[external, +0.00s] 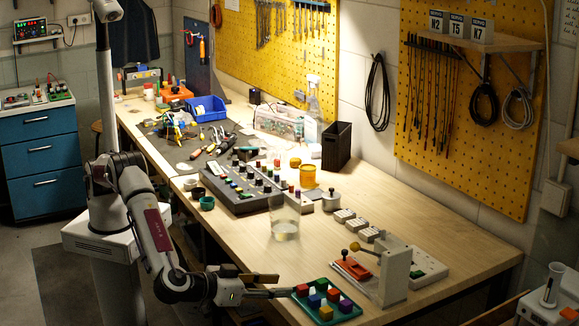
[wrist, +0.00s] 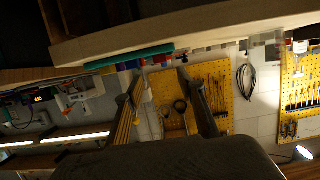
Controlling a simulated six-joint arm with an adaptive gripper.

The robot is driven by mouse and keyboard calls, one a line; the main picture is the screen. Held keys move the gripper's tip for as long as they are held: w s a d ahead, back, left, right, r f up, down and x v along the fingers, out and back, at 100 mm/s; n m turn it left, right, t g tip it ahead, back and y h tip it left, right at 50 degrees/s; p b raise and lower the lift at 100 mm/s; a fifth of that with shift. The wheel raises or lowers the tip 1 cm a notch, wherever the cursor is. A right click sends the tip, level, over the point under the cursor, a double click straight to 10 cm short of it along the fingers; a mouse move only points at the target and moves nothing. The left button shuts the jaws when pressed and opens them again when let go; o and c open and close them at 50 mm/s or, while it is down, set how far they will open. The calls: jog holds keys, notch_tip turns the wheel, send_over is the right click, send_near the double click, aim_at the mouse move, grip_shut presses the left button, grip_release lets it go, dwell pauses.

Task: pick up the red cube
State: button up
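A green tray (external: 343,317) at the bench's front edge holds several coloured cubes. One red cube (external: 302,290) is at its left corner, close to my gripper, and another red cube (external: 333,295) is near the middle. Blue and green cubes are among them. My gripper (external: 287,284) is level, just left of the tray, its fingers apart with nothing visible between them. In the wrist view the two fingers (wrist: 160,85) are spread.
An orange-red plate with a lever (external: 352,268) and a grey upright block (external: 394,275) stand right behind the tray. A glass beaker (external: 285,222) and a dark control panel (external: 235,186) are further back. The bench's right end (external: 455,243) is mostly clear.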

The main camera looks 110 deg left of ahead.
aim_at(302, 286)
jog(key=shift+w+a+f, duration=0.2)
jog(key=shift+w+a, duration=0.2)
jog(key=shift+a+f, duration=0.1)
jog(key=shift+f+x, duration=0.1)
jog(key=shift+x, duration=1.15)
jog(key=shift+f+x, duration=0.15)
jog(key=shift+x, duration=1.1)
jog(key=shift+s, duration=0.1)
jog(key=c, duration=0.8)
